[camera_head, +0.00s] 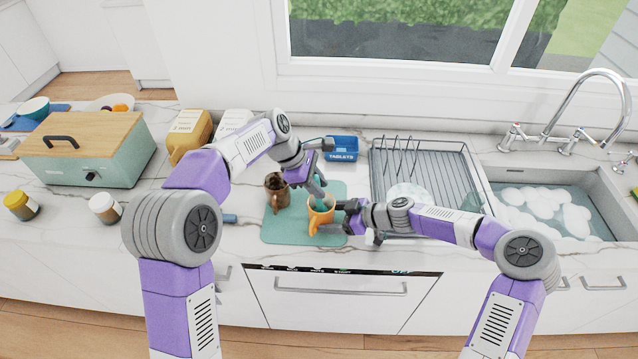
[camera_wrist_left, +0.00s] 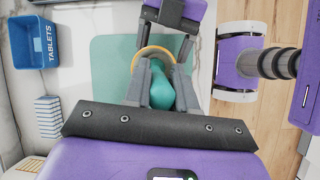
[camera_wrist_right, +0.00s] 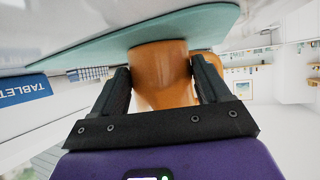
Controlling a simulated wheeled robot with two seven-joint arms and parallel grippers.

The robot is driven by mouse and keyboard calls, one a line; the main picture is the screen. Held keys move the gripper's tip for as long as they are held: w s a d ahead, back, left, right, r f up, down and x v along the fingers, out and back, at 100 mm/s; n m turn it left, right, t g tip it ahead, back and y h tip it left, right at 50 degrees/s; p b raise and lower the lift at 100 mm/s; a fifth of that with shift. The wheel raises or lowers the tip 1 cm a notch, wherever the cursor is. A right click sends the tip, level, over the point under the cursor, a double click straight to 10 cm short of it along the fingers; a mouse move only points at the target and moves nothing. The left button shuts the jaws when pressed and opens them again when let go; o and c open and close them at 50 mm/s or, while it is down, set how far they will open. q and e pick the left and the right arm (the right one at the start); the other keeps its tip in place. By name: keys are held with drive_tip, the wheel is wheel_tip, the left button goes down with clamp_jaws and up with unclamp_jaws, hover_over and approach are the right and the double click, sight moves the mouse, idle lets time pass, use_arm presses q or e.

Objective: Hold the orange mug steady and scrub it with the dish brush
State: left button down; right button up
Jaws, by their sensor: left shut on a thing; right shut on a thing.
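The orange mug (camera_head: 319,218) stands upright on the teal mat (camera_head: 281,230) on the counter. My right gripper (camera_head: 345,211) is shut on the mug from its right side; in the right wrist view its fingers flank the orange mug (camera_wrist_right: 160,72). My left gripper (camera_head: 312,184) is above the mug, shut on the teal dish brush (camera_head: 316,187). In the left wrist view the teal brush (camera_wrist_left: 162,92) sits between the fingers, over the orange mug's rim (camera_wrist_left: 151,52). The brush's lower end is hidden, apparently inside the mug.
A blue tablets box (camera_head: 342,148) and a dish rack (camera_head: 438,165) are behind and right. The soapy sink (camera_head: 590,215) is far right; a bread box (camera_head: 88,150) and jars are left.

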use_arm(q)
drive_tip(key=shift+s+d, duration=0.15)
drive_tip(key=shift+s, duration=0.1)
wheel_tip(320, 180, up, 13)
drive_tip(key=shift+r, duration=0.2)
idle(0.7)
idle(0.4)
use_arm(e)
drive_tip(key=o, duration=0.8)
drive_tip(key=v, duration=1.2)
